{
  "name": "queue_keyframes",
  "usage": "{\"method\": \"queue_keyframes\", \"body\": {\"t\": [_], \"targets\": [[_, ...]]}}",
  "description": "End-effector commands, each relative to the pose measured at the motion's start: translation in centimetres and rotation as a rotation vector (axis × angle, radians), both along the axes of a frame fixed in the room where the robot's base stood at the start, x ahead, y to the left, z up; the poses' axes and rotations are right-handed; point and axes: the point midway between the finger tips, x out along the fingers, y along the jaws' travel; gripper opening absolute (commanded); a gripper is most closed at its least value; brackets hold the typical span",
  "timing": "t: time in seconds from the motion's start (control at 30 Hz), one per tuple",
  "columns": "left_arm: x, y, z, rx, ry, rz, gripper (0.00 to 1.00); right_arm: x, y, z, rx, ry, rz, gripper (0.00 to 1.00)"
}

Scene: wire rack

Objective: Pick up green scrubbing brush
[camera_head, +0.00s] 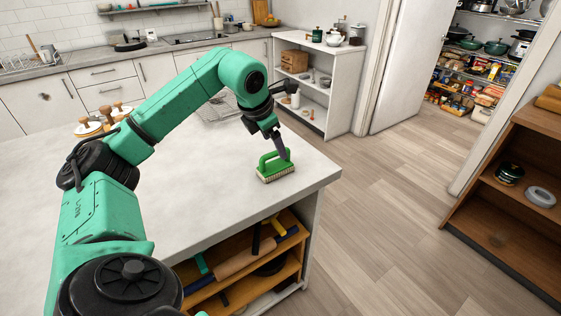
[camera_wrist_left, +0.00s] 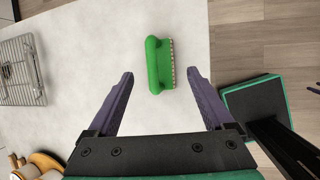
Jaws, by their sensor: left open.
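The green scrubbing brush (camera_head: 275,167) stands on the white countertop near its right corner, bristles down and handle up. In the left wrist view the brush (camera_wrist_left: 159,64) lies ahead of the fingertips, about midway between them sideways. My left gripper (camera_head: 279,150) is above the brush in the head view, and one finger overlaps the brush's edge there. In the wrist view the left gripper (camera_wrist_left: 161,80) is open, with two purple fingers apart and nothing between them. I cannot tell the exact height above the brush.
The white countertop (camera_head: 215,180) is clear around the brush. A wire rack (camera_wrist_left: 22,70) lies to the left in the wrist view. Wooden-handled items (camera_head: 88,126) stand at the counter's far left. Open shelves below hold a rolling pin (camera_head: 243,258).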

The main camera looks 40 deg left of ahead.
Motion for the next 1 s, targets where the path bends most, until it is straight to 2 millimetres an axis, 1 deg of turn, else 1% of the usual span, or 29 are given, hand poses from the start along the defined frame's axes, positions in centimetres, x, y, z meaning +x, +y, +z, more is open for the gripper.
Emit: {"method": "queue_keyframes", "body": {"t": [0.03,0.1,0.2,0.3,0.43,0.5,0.6,0.77,0.8,0.83,0.87,0.9,0.97,1.0], "targets": [[0.5,0.1,-1.2,-0.001,0.006,0.000,0.86,-1.4,-0.1,0.1,-0.001,0.021,-0.001,0.50],[1.3,0.1,-2.8,-0.002,0.004,-0.002,0.86,-3.0,-0.1,0.3,-0.003,0.047,-0.001,0.50],[2.1,0.2,-4.3,-0.002,0.001,-0.002,0.86,-4.1,-0.2,0.6,-0.005,0.066,-0.001,0.50],[2.7,0.3,-5.3,-0.003,0.001,-0.001,0.86,-3.7,-0.1,1.0,-0.003,0.060,-0.002,0.50],[4.0,0.5,-7.1,-0.005,0.003,-0.002,0.86,-1.6,0.2,2.5,0.003,0.025,-0.003,0.50],[4.5,0.6,-8.5,-0.005,0.002,-0.002,0.86,-0.9,0.3,2.7,0.005,0.012,-0.002,0.50],[5.0,0.8,-9.5,-0.002,0.000,-0.001,0.86,-0.9,0.3,2.8,0.005,0.013,-0.002,0.50],[5.0,0.8,-9.6,-0.002,-0.001,-0.002,0.86,-1.6,0.3,2.6,0.003,0.024,-0.003,0.50],[5.0,0.8,-9.6,-0.002,-0.001,-0.002,0.78,-1.7,0.3,2.6,0.004,0.026,-0.002,0.50],[5.0,0.8,-9.6,-0.002,-0.001,-0.002,0.67,-1.8,0.3,2.6,0.003,0.028,-0.003,0.50],[5.0,0.8,-9.6,-0.002,-0.001,-0.002,0.55,-1.9,0.3,2.6,0.003,0.029,-0.003,0.50],[5.0,0.8,-9.6,-0.002,-0.001,-0.002,0.40,-2.0,0.2,2.6,0.003,0.030,-0.003,0.50],[5.0,0.8,-9.6,-0.002,-0.001,-0.002,0.17,-2.0,0.2,2.6,0.003,0.031,-0.003,0.50],[5.0,0.8,-9.5,-0.002,-0.002,-0.002,0.12,-2.0,0.2,2.6,0.003,0.031,-0.003,0.50]]}}
